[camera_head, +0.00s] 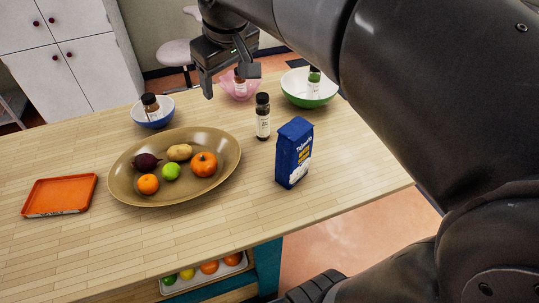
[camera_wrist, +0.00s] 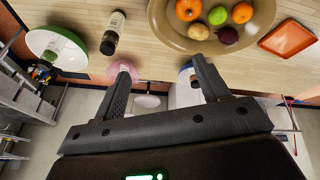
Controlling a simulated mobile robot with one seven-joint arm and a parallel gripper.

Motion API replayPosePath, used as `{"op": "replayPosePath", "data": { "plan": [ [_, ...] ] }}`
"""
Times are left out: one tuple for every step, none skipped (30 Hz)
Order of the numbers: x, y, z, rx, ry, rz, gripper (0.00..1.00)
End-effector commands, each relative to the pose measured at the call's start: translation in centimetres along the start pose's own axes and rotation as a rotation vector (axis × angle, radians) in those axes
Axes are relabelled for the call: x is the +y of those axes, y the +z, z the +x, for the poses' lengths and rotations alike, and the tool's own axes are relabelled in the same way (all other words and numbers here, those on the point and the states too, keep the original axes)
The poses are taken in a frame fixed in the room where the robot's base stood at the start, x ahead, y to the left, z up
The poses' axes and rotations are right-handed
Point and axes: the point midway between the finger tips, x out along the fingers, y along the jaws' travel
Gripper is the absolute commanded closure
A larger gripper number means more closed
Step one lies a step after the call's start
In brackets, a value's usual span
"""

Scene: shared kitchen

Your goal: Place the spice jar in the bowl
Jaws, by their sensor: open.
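A spice jar (camera_head: 263,121) with a black cap stands upright on the table beside the fruit platter; it also shows in the wrist view (camera_wrist: 114,24). Other jars are in bowls: one (camera_head: 151,107) in the blue bowl (camera_head: 157,123), one (camera_head: 314,83) in the green-and-white bowl (camera_head: 300,98), and one (camera_head: 240,85), partly hidden by my gripper, at the pink bowl (camera_head: 232,93). In the wrist view the pink bowl (camera_wrist: 121,70) lies by one finger. My gripper (camera_head: 230,82) is open and empty above the table's far side; its fingers (camera_wrist: 162,78) are apart with nothing between them.
A brown platter (camera_head: 120,184) with fruit and vegetables fills the middle of the table. A blue carton (camera_head: 294,154) stands right of it, near the standing jar. An orange tray (camera_head: 60,195) lies at the left. The front of the tabletop is clear.

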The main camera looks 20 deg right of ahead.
Motion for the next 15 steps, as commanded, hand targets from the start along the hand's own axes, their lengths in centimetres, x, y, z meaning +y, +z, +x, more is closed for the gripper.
{"op": "replayPosePath", "data": {
  "plan": [
    [-0.3,2.3,0.0,0.015,0.008,0.043,0.32],
    [-0.4,3.6,0.1,0.022,0.011,0.069,0.32],
    [-0.7,5.2,0.4,0.034,0.017,0.104,0.32],
    [-0.8,6.4,0.6,0.041,0.02,0.131,0.32],
    [-1.0,7.6,0.9,0.05,0.023,0.157,0.32],
    [-1.4,9.2,1.2,0.062,0.027,0.191,0.32],
    [-1.6,10.3,1.6,0.07,0.03,0.216,0.32],
    [-1.8,11.4,1.9,0.077,0.033,0.24,0.32],
    [-2.1,12.8,2.4,0.087,0.035,0.27,0.32],
    [-2.3,13.7,2.8,0.094,0.037,0.291,0.32],
    [-2.5,14.6,3.2,0.1,0.039,0.31,0.32],
    [-2.8,15.6,3.6,0.107,0.04,0.333,0.32],
    [-2.9,16.2,3.9,0.113,0.041,0.347,0.32],
    [-3.1,16.8,4.2,0.116,0.042,0.36,0.32],
    [-3.2,17.4,4.5,0.121,0.043,0.375,0.32]
  ]
}}
